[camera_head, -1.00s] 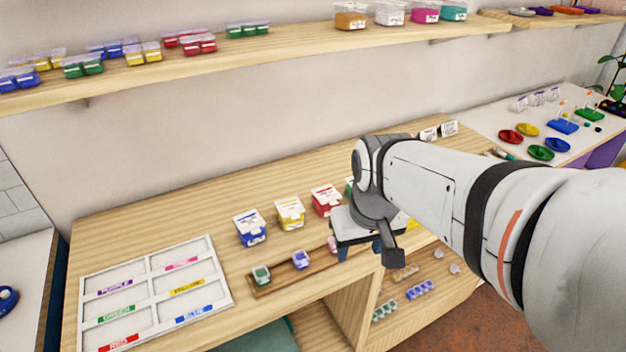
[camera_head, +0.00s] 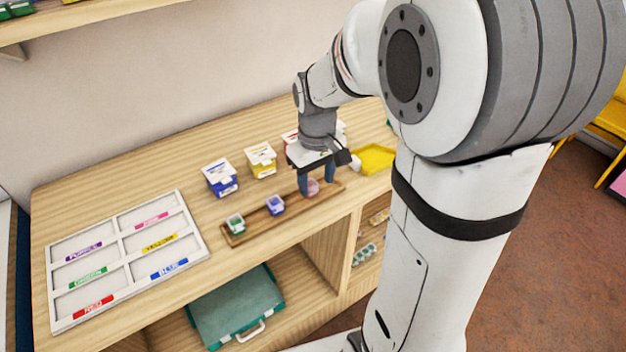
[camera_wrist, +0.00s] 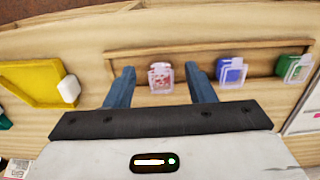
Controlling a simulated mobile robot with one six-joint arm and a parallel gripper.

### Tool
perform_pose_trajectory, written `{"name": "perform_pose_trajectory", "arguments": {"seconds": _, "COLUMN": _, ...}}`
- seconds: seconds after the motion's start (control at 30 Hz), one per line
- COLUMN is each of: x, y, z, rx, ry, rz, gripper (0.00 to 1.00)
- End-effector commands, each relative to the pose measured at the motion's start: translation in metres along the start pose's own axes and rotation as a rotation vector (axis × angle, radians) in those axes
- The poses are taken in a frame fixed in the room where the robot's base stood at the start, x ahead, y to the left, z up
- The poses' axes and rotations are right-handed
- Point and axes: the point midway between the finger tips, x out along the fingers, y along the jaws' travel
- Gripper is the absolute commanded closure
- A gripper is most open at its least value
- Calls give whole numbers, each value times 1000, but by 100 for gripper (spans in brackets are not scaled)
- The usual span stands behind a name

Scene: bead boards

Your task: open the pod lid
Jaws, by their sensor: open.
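Three small lidded pods stand in a row in a wooden tray (camera_head: 240,237) near the table's front edge. The pink pod (camera_head: 313,187) is at the tray's right end, the purple-blue pod (camera_head: 275,204) in the middle, the green pod (camera_head: 236,223) at the left. In the wrist view the pink pod (camera_wrist: 161,77) lies between and beyond my two blue fingers, with clear space on both sides. The blue pod (camera_wrist: 231,72) and green pod (camera_wrist: 296,68) are to its right there. My gripper (camera_head: 317,181) is open above the tray at the pink pod. Their lids look shut.
Blue (camera_head: 220,178) and yellow (camera_head: 261,160) boxes with white lids stand behind the tray; others are partly hidden by my wrist. A yellow tray (camera_head: 376,158) lies to the right. A labelled white sorting tray (camera_head: 128,259) fills the left. A teal case (camera_head: 236,305) sits on the shelf below.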

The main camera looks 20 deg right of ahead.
Motion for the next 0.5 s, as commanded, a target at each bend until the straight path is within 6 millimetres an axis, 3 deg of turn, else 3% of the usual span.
{"name": "perform_pose_trajectory", "arguments": {"seconds": 0.37, "x": 10, "y": 0, "z": 0, "rx": 0, "ry": 0, "rz": 0, "gripper": 51}}
{"name": "perform_pose_trajectory", "arguments": {"seconds": 0.5, "x": 10, "y": -1, "z": 0, "rx": -1, "ry": 0, "rz": 0, "gripper": 60}}
